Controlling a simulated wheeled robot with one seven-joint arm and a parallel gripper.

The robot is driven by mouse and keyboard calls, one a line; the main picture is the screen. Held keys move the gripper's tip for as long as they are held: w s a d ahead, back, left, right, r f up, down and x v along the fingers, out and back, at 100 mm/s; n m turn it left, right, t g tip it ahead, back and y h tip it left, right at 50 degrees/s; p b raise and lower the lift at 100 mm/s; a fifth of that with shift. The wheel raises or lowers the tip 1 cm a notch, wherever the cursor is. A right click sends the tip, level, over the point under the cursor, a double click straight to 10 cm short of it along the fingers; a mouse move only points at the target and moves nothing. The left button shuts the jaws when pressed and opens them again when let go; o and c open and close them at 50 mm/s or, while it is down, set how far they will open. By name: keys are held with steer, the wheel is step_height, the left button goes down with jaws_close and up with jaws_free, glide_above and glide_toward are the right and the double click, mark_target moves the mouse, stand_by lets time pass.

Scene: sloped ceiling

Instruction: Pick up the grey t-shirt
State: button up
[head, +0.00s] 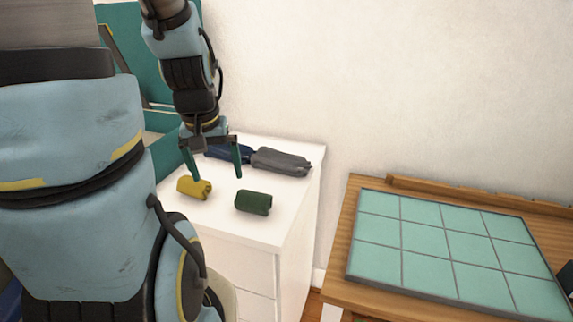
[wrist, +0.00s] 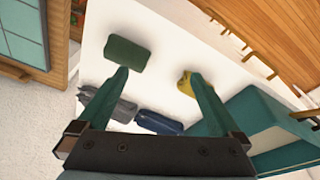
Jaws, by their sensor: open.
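The grey t-shirt (head: 281,161) lies rolled up on top of the white dresser (head: 232,225), near its back right edge in the head view. It also shows in the wrist view (wrist: 122,113), partly hidden behind one finger. My gripper (head: 217,179) is open and empty above the dresser, with its fingers pointing down. In the head view the fingertips are to the left of the grey t-shirt and in front of it. In the wrist view the two fingers (wrist: 159,77) are spread wide.
A rolled dark blue garment (head: 230,152) lies beside the grey t-shirt, at its left end. A yellow roll (head: 193,188) and a green roll (head: 254,202) lie nearer the dresser's front. A wooden table with a teal tiled top (head: 425,240) stands to the right.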

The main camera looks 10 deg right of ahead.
steer(key=w+d+r+n+t+y+b, duration=0.1)
steer(key=w+d+n+t+b, duration=0.3)
steer(key=w+d, duration=0.8)
steer(key=w+d+r+n+t+b, duration=0.15)
steer(key=w+d+t, duration=0.6)
steer(key=w, duration=0.85)
steer(key=n+g+y+b, duration=0.3)
steer(key=n+g+y, duration=0.4)
steer(key=y, duration=0.4)
glide_toward(306, 160)
steer(key=x, duration=0.5)
steer(key=shift+a+f, duration=0.1)
steer(key=shift+a, duration=0.05)
steer(key=shift+w+a+f+n, duration=0.1)
steer(key=shift+a+n, duration=0.15)
steer(key=shift+a, duration=0.05)
steer(key=p+x, duration=0.1)
steer(key=x, duration=0.2)
steer(key=shift+w+a+f, duration=0.1)
steer(key=shift+w+a, duration=0.05)
steer(key=shift+a, duration=0.2)
steer(key=p+x, duration=0.2)
steer(key=x, duration=0.3)
steer(key=shift+w+a+f+p, duration=0.1)
steer(key=shift+w+f+p, duration=0.05)
steer(key=shift+p, duration=0.2)
steer(key=shift+w+a+f, duration=0.15)
steer(key=shift+a+f, duration=0.1)
